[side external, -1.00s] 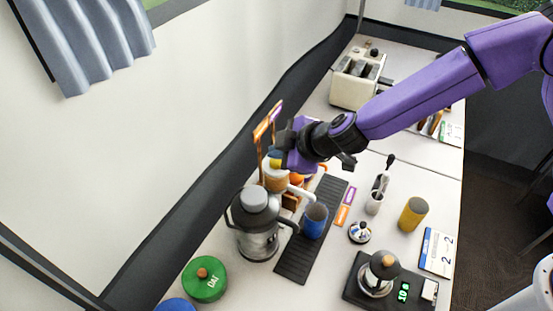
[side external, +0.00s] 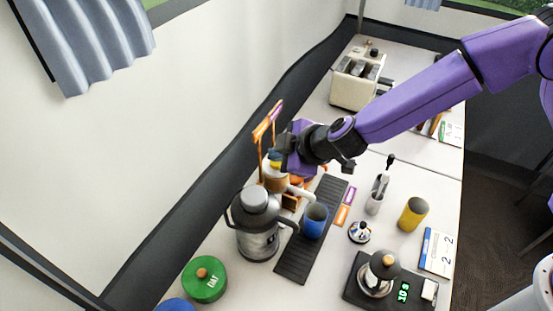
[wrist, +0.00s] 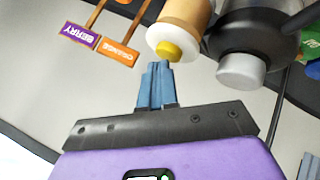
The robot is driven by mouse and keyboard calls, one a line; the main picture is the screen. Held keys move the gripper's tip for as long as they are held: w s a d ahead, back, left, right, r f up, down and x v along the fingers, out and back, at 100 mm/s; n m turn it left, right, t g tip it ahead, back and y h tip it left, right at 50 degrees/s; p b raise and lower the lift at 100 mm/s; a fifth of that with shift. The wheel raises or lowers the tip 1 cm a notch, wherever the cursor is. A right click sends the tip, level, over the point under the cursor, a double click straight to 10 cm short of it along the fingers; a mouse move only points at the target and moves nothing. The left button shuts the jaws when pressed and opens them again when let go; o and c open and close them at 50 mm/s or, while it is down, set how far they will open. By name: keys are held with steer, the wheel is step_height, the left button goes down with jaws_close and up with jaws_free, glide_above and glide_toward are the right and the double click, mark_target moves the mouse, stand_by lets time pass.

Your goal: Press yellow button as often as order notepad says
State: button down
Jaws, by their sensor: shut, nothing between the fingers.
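The yellow button (wrist: 168,50) sits on the white-ringed end of a tan dispenser (wrist: 184,22) in the wrist view. My gripper (wrist: 157,66) is shut and empty. Its blue fingertips appear right by the button's lower edge; I cannot tell whether they touch. In the side view my gripper (side external: 277,160) is at the dispenser, partly hiding it. A blue-and-white notepad (side external: 438,251) lies at the table's right edge; two marks like "2" show on it, the rest is too small to read.
Purple BERRY (wrist: 80,36) and orange ORANGE (wrist: 119,52) signs stand beside the dispenser. A yellow cylinder (side external: 412,214) and a scale (side external: 358,292) stand right.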

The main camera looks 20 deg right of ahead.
mark_target(279, 164)
steer(key=shift+f, duration=0.3)
stand_by(0.4)
steer(key=shift+r, duration=1)
steer(key=shift+r, duration=2.5)
steer(key=shift+w+r, duration=0.1)
stand_by(0.6)
